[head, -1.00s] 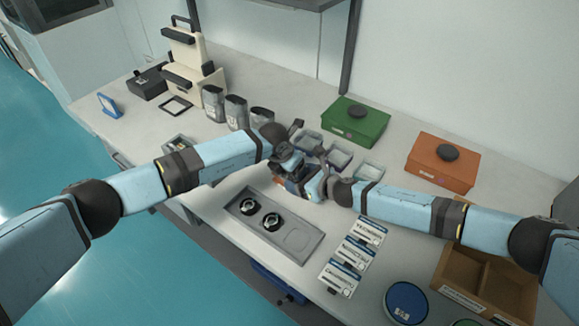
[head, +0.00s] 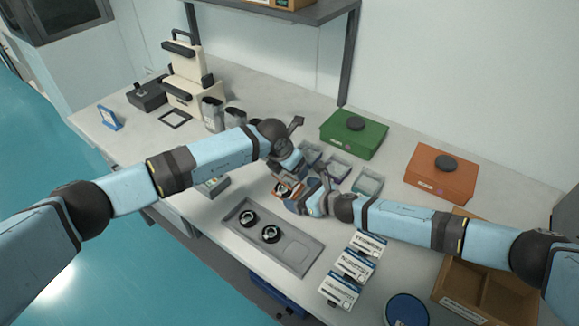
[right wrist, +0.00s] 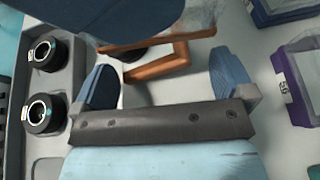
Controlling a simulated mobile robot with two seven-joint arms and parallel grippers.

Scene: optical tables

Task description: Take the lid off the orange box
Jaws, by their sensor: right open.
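The orange box (head: 441,180) stands at the right back of the table in the head view, with its lid on and a dark round knob (head: 446,163) on top. Neither gripper is near it. My right gripper (head: 292,197) is at mid-table, left of the box. In the right wrist view my right gripper (right wrist: 163,78) has its blue fingers wide apart. An orange-brown frame-like piece (right wrist: 160,66) shows between and beyond them, not clearly gripped. My left gripper (head: 281,180) is close to the right one; its fingers are mostly hidden.
A green box (head: 353,136) with a dark knob stands left of the orange one. Small clear-topped bins (head: 337,166) lie just beyond the grippers. A grey tray (head: 290,262) with black round parts, labelled white cards (head: 355,266) and an open brown carton (head: 455,285) are nearer.

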